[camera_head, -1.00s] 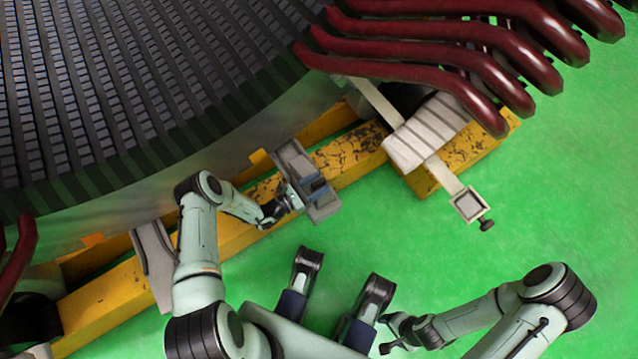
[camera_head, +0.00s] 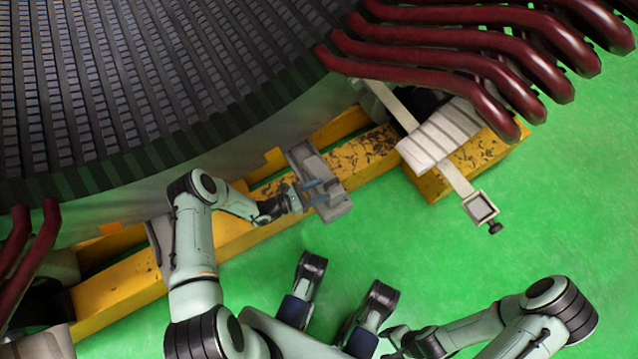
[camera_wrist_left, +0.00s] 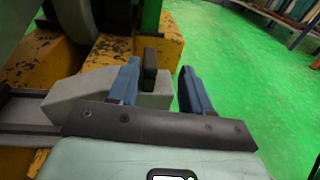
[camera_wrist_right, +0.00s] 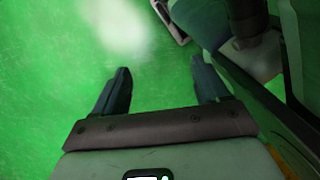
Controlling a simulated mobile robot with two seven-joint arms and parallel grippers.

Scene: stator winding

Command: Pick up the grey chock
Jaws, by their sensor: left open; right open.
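The grey chock (camera_head: 333,208) sits at the yellow beam beside the big stator in the head view. It also shows in the left wrist view as a pale grey block (camera_wrist_left: 82,92) with a dark upright tab (camera_wrist_left: 149,66). My left gripper (camera_head: 320,191) is open at the chock. In the left wrist view its two blue fingers (camera_wrist_left: 160,72) stand apart, with the tab and the block's right end showing between them; I cannot tell whether they touch. My right gripper (camera_wrist_right: 160,75) is open and empty over green floor; in the head view it is partly cut off by the lower edge.
The stator (camera_head: 130,90) fills the upper left. Dark red coil bars (camera_head: 470,65) overhang at the upper right. A pale ribbed block (camera_head: 440,135) with a bar and clamp (camera_head: 481,207) lies on the yellow beam (camera_head: 205,240). Green floor (camera_head: 560,200) is free at the right.

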